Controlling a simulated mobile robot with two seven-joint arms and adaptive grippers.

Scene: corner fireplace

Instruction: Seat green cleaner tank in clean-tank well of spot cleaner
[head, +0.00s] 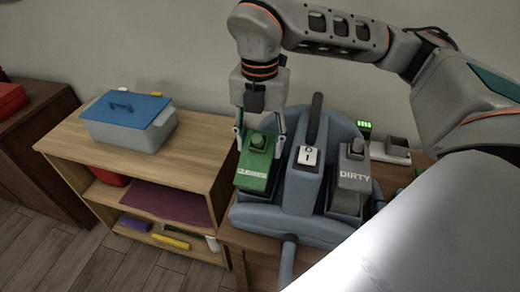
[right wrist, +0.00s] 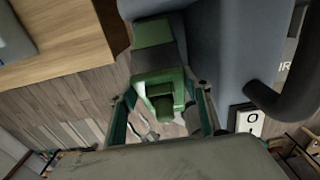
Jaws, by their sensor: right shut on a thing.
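The green cleaner tank (head: 252,176), lettered on its front, is at the left side of the blue-grey spot cleaner (head: 300,190). My right gripper (head: 260,136) comes down from above, one finger on each side of the tank's upper part, shut on it. In the right wrist view the tank (right wrist: 152,62) and its green cap lie between the fingers (right wrist: 162,108). The clean-tank well is hidden beneath the tank; I cannot tell whether the tank touches its floor. The grey DIRTY tank (head: 353,172) sits on the machine's right side. My left gripper is not in view.
The spot cleaner stands on a wooden table (head: 235,240), with its black handle (head: 315,118) rising beside my right gripper. A wooden shelf (head: 190,150) with a blue-lidded box (head: 128,120) stands to the left. A small device with green lights (head: 364,128) is behind right.

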